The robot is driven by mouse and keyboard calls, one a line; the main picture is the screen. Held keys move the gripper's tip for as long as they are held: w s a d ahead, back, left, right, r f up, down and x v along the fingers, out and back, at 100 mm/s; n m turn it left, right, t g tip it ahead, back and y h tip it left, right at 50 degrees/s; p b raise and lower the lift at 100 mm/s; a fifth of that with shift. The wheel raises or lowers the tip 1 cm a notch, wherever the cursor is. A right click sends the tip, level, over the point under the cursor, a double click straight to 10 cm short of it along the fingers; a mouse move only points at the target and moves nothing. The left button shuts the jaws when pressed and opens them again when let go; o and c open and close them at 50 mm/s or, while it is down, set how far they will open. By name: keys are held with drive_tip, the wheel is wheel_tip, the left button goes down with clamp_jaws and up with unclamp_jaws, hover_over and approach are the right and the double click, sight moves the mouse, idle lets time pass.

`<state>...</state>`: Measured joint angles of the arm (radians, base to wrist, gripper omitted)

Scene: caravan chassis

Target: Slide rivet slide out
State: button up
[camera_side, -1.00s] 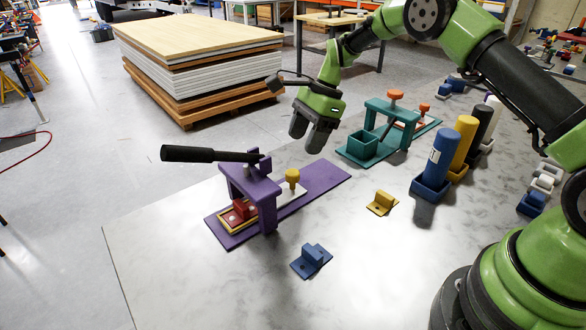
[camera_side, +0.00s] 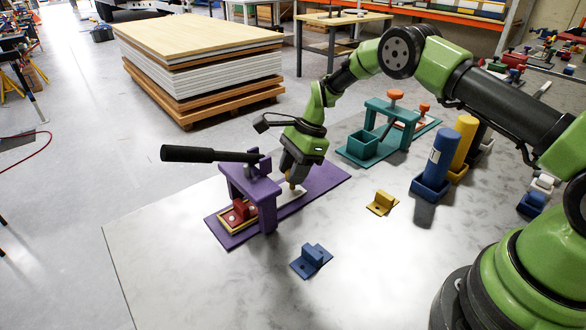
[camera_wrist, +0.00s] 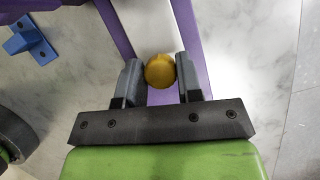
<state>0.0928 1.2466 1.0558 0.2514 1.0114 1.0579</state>
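The purple rivet press (camera_side: 255,187) stands on its long purple base on the table, with a black-handled lever (camera_side: 200,154) on top. Its white slide (camera_side: 290,204) runs along the base to the right of the frame and also shows in the wrist view (camera_wrist: 148,25). The slide's round yellow knob (camera_wrist: 160,71) is mostly hidden behind my gripper in the side view. My gripper (camera_wrist: 159,75) is open, pointing down, with one finger on each side of the knob. Narrow gaps seem to show beside it. A red part (camera_side: 240,209) sits in a yellow-edged nest under the press.
A blue bracket (camera_side: 312,258) and a yellow bracket (camera_side: 382,203) lie on the table in front. A teal fixture (camera_side: 385,130) stands behind to the right. Blue and yellow cylinders (camera_side: 437,160) stand in holders at right. The table's front left is clear.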

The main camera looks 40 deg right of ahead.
clamp_jaws()
drive_tip(key=d, duration=1.3)
drive_tip(key=shift+w, duration=0.15)
drive_tip(key=shift+d, duration=1)
drive_tip(key=o, duration=0.8)
unclamp_jaws()
drive_tip(key=shift+r, duration=0.1)
drive_tip(key=r, duration=0.6)
drive_tip(key=d+r, duration=0.1)
drive_tip(key=r, duration=0.2)
drive_tip(key=shift+s+r, duration=0.3)
drive_tip(key=shift+r, duration=0.05)
